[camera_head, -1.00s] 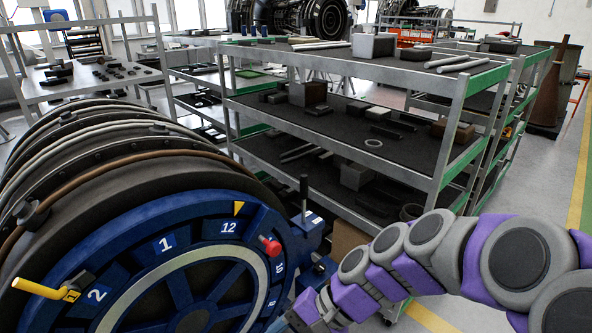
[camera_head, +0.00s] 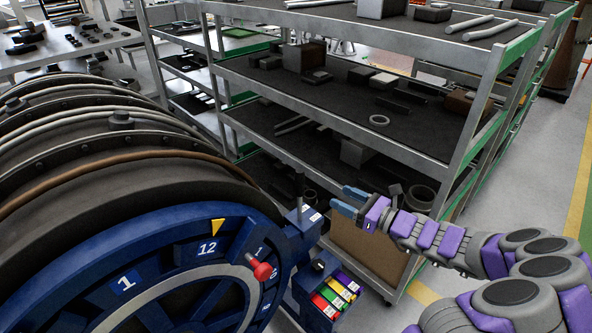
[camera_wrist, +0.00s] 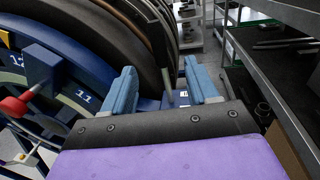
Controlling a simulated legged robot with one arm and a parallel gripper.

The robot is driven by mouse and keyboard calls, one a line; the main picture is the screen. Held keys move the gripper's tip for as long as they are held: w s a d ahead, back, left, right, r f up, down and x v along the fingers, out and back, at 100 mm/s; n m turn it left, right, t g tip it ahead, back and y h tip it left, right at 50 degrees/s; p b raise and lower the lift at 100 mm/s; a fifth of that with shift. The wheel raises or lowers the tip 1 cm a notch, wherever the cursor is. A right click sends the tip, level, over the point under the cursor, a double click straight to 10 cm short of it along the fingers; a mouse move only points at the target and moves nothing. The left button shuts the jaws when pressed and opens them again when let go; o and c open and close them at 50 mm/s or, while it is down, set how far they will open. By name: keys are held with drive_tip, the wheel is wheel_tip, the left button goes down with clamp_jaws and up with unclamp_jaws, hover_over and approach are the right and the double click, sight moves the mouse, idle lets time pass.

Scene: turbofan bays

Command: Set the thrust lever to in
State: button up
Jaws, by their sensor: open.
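A black upright lever (camera_head: 299,186), which looks like the thrust lever, stands on a blue block (camera_head: 303,228) at the right edge of the blue numbered engine ring. In the wrist view the lever (camera_wrist: 167,86) shows beyond and between my two fingers. My gripper (camera_head: 348,201) is open and empty, with blue fingers, just right of the lever in the head view. In the wrist view my gripper (camera_wrist: 160,74) points toward the lever, apart from it as far as I can tell. Any marking for the lever's "in" setting is too small to read.
A red-knobbed handle (camera_head: 262,271) sticks out from the ring, left of the lever; it also shows in the wrist view (camera_wrist: 14,107). Colored labelled strips (camera_head: 337,293) sit below the block. A metal shelf rack (camera_head: 455,160) stands close behind and right of my gripper.

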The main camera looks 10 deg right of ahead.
sight(303, 181)
drive_tip(key=x, duration=0.5)
drive_tip(key=b+x, duration=0.1)
drive_tip(key=x, duration=0.4)
drive_tip(key=b+x, duration=0.1)
drive_tip(key=x, duration=0.4)
drive_tip(key=shift+a, duration=0.65)
drive_tip(key=shift+w+a+b, duration=0.3)
drive_tip(key=shift+w+a, duration=0.1)
drive_tip(key=shift+w, duration=0.2)
drive_tip(key=shift+d, duration=0.2)
drive_tip(key=shift+c, duration=0.5)
drive_tip(key=shift+a, duration=0.15)
drive_tip(key=c, duration=0.5)
clamp_jaws()
